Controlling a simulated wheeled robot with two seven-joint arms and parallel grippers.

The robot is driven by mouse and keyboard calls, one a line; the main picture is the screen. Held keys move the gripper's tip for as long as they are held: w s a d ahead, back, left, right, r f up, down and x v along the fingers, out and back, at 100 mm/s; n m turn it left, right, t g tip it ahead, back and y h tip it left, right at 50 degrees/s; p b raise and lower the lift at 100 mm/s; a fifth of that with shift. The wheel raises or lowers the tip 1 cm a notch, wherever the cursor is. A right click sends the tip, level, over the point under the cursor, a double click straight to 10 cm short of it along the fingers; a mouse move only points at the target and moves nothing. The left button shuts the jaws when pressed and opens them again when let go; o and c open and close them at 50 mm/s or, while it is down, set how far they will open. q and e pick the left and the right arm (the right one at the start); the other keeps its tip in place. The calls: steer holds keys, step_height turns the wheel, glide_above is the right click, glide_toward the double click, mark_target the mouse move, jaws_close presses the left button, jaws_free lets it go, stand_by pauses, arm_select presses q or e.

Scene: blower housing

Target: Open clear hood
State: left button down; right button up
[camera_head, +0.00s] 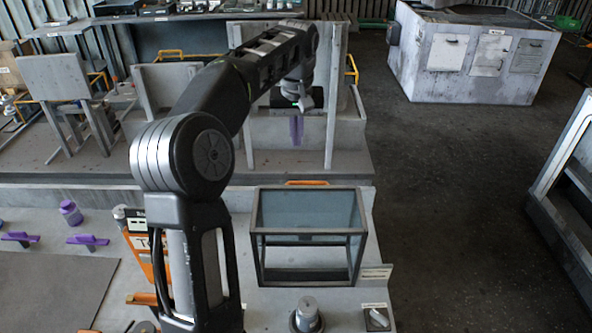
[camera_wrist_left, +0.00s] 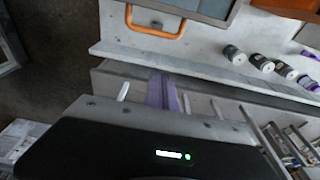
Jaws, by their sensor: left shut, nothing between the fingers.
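The clear hood (camera_head: 308,212) is a glass box with a dark grey frame on the light grey bench, and it looks closed. An orange handle (camera_head: 307,183) shows at its far upper edge. In the left wrist view the handle (camera_wrist_left: 157,33) is a U-shaped orange bar at the top, beside part of the hood frame. My left gripper (camera_head: 297,130) has purple fingers, shut and empty. It is beyond the hood and apart from the handle. The purple fingers also show in the left wrist view (camera_wrist_left: 163,92). My right gripper is not in view.
A grey cylindrical part (camera_head: 307,314) and a knob box (camera_head: 377,317) sit in front of the hood. Purple-handled tools (camera_head: 88,240) and a purple jar (camera_head: 71,212) lie at left. Small cylinders (camera_wrist_left: 262,62) stand near the bench edge.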

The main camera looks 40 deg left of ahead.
arm_select(q)
step_height(320, 180, down, 9)
steer(key=s+d, duration=0.1)
steer(key=shift+s+d, duration=0.2)
steer(key=shift+s, duration=0.15)
stand_by(0.6)
